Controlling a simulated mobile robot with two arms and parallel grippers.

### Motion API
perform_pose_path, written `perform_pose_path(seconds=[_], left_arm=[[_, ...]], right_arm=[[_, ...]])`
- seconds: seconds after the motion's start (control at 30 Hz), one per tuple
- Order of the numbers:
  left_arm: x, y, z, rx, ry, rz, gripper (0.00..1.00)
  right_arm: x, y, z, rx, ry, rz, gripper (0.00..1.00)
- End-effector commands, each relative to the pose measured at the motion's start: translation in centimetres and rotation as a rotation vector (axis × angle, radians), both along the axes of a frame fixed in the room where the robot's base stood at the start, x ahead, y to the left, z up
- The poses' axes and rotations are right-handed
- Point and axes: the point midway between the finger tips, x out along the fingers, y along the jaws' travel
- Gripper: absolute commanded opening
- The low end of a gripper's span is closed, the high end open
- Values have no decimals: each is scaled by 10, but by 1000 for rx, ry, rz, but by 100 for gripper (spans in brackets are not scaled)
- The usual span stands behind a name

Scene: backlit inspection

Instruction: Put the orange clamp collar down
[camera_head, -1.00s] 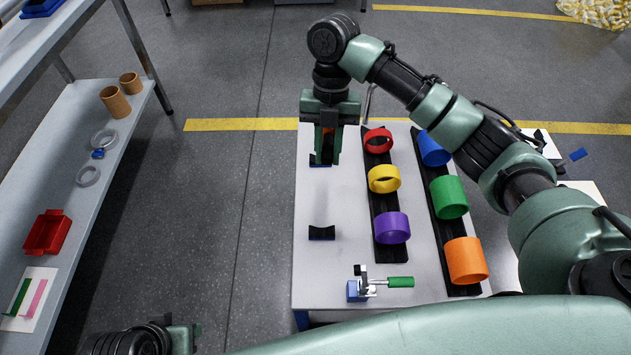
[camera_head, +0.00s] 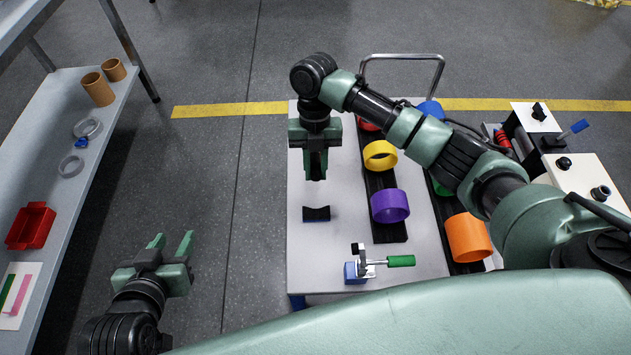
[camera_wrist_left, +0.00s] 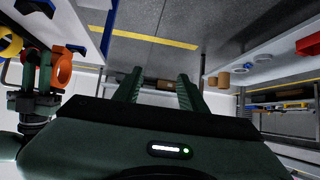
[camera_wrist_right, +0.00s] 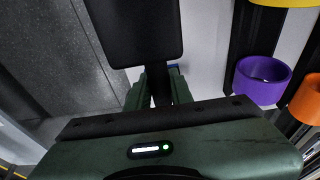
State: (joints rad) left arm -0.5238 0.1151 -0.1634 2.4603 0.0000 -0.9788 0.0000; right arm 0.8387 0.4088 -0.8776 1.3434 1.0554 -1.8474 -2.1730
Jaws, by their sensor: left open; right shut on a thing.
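My right gripper (camera_head: 316,176) is shut and points down over the left side of the table (camera_head: 345,240).
Dark racks hold yellow (camera_head: 380,155), purple (camera_head: 390,206) and larger orange (camera_head: 467,238) rings on the right. A green-handled toggle clamp (camera_head: 398,261) sits at the table's front. A shelf (camera_head: 60,190) with a red bin (camera_head: 30,226) is at far left.

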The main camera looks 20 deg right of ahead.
Motion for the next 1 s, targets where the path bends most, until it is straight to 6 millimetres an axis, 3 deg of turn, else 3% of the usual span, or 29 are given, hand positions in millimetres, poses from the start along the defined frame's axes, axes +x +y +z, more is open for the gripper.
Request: perform_pose_path(seconds=[0.27,0.6,0.9,0.93,1.0], left_arm=[[15,-7,17,-25,-108,-8,41],[40,-19,59,-83,-351,-24,41],[41,-20,65,-89,-376,-26,41],[41,-20,65,-89,-376,-26,41],[41,-20,65,-89,-376,-26,41]], right_arm=[[1,0,-14,1,-3,-1,0],[1,1,-46,2,-4,0,0],[1,0,-48,0,-4,0,0],[0,0,-50,-1,0,-1,30],[0,0,-50,-1,0,-1,43]])
